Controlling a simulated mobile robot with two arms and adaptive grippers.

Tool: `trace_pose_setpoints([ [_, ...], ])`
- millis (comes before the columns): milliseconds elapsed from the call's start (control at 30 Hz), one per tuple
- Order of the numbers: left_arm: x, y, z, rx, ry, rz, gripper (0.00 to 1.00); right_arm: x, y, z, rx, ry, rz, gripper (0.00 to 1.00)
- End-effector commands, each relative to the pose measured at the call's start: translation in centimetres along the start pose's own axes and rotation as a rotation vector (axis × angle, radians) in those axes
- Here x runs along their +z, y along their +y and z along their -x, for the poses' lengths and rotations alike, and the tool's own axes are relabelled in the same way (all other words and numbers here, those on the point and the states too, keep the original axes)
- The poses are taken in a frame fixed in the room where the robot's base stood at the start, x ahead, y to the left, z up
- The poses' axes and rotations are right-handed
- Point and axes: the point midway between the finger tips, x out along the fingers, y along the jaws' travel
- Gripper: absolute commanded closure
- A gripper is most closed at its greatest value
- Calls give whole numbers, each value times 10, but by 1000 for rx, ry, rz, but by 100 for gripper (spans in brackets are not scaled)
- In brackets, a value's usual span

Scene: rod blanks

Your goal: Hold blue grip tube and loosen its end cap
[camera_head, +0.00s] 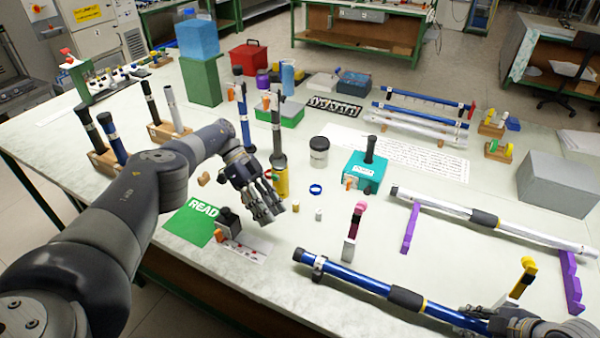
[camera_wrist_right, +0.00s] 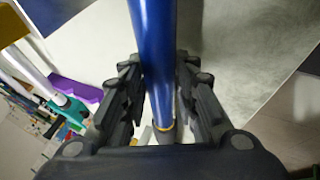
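The blue grip tube (camera_head: 350,277) runs diagonally across the front right of the table, with a black grip sleeve (camera_head: 406,298) and a yellow ring. Its dark end cap (camera_head: 299,255) is at the far left end, beside a metal collar. My right gripper (camera_head: 508,320) is at the tube's near right end; in the right wrist view its fingers (camera_wrist_right: 158,95) close in on both sides of the blue tube (camera_wrist_right: 156,40). My left gripper (camera_head: 266,212) is empty, fingers apart and pointing down, left of and beyond the cap, not touching the tube.
A white tube (camera_head: 450,208) lies on purple supports (camera_head: 410,228) behind. A pink-topped stand (camera_head: 354,228), a teal box (camera_head: 364,172) and a yellow can (camera_head: 281,182) stand near. A green READ card (camera_head: 190,225) lies left. Bare table lies around the cap.

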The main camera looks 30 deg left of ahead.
Motion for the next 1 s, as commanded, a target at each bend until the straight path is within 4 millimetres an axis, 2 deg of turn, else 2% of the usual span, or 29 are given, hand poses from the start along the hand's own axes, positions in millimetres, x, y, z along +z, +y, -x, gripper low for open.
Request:
trace_pose_setpoints([
  [33,0,0,0,0,0,0,60,0,0,0,1,0,0,56],
  [67,0,0,0,0,0,0,60,0,0,0,1,0,0,51],
  [467,0,0,0,0,0,1,60,0,0,4,0,-1,1,51],
  [567,0,0,0,0,0,1,60,1,1,15,1,-2,1,51],
  [1000,0,0,0,0,0,1,60,2,0,100,1,-3,1,51],
])
